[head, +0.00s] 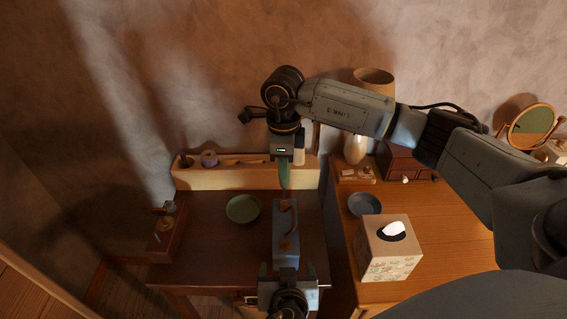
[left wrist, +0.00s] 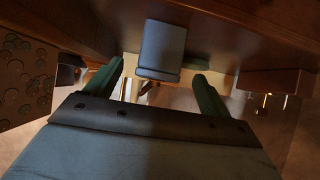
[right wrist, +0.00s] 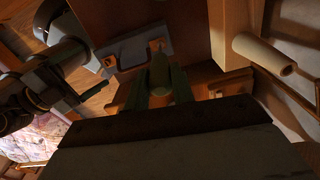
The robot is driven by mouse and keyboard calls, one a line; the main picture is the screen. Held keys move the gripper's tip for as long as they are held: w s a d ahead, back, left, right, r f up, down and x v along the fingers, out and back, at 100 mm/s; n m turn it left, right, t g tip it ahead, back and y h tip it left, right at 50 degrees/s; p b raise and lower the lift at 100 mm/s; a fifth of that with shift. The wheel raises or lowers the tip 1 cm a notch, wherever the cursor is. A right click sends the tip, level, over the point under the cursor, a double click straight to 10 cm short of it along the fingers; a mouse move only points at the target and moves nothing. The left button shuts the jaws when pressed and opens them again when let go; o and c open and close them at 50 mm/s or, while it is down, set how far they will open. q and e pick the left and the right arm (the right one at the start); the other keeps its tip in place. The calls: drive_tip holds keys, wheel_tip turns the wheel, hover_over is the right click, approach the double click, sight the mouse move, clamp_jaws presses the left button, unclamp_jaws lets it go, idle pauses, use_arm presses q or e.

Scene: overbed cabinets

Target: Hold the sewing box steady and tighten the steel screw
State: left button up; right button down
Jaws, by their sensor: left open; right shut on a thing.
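The blue-grey sewing box (head: 286,226) stands on the dark wooden desk, with a brown-ended handle (head: 288,216) on top. My left gripper (head: 287,268) is at its near end. In the left wrist view the box (left wrist: 162,46) lies between my open fingers (left wrist: 160,78), with gaps at both sides. My right gripper (head: 283,186) points down at the box's far end, its fingers close together near the far end of the handle. In the right wrist view its fingertips (right wrist: 159,62) are close below a copper-brown part (right wrist: 155,46). What they grip is hidden. I cannot make out the steel screw.
A green dish (head: 242,208) lies left of the box, and a small wooden stand (head: 165,228) is further left. A wooden shelf tray (head: 228,178) runs behind. The right-hand surface holds a tissue box (head: 392,262), a blue bowl (head: 364,204) and a lamp (head: 358,148).

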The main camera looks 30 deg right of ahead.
use_arm(q)
drive_tip(key=shift+x, duration=4.3)
drive_tip(key=c, duration=1)
